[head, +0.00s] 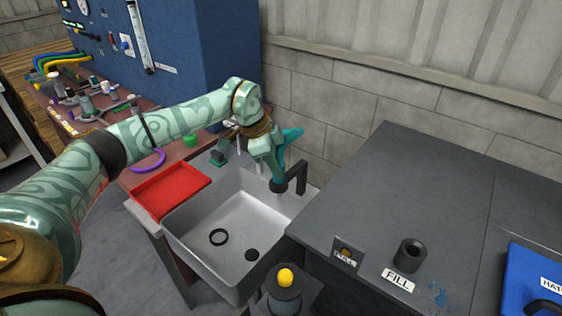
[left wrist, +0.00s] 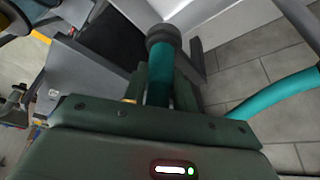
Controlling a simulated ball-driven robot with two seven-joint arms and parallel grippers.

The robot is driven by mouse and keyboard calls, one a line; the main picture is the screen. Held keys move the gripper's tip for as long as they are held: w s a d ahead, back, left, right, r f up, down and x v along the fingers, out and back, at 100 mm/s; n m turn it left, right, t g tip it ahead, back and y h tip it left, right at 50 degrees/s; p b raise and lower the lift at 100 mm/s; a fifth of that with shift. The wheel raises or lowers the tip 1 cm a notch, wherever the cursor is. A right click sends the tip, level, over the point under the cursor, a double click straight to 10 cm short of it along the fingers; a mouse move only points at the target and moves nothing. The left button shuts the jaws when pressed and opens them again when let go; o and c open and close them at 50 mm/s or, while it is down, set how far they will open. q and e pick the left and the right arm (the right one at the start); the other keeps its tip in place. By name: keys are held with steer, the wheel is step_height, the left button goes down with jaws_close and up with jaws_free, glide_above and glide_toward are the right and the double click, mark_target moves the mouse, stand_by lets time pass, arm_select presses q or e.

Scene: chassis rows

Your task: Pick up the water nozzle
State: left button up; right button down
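The water nozzle (head: 279,175) is a teal handle with a dark head, at the back right corner of the grey sink, beside the black tap (head: 298,178). In the left wrist view the nozzle (left wrist: 160,75) stands between my fingers, with its dark grey collar beyond the fingertips. My left gripper (head: 268,160) reaches down over the back of the sink. In the left wrist view its green fingers (left wrist: 163,88) lie close along both sides of the teal handle, with no clear gap, so it looks shut on it. A teal hose (head: 291,136) curves behind the gripper. My right gripper is out of view.
A dark counter (head: 370,190) with a FILL port (head: 410,255) stands right. A yellow-topped item (head: 285,278) is in front. A block wall (head: 340,115) stands behind.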

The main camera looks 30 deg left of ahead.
arm_select(q)
step_height(320, 180, up, 10)
steer(key=shift+r+p, duration=0.1)
steer(key=shift+p, duration=1)
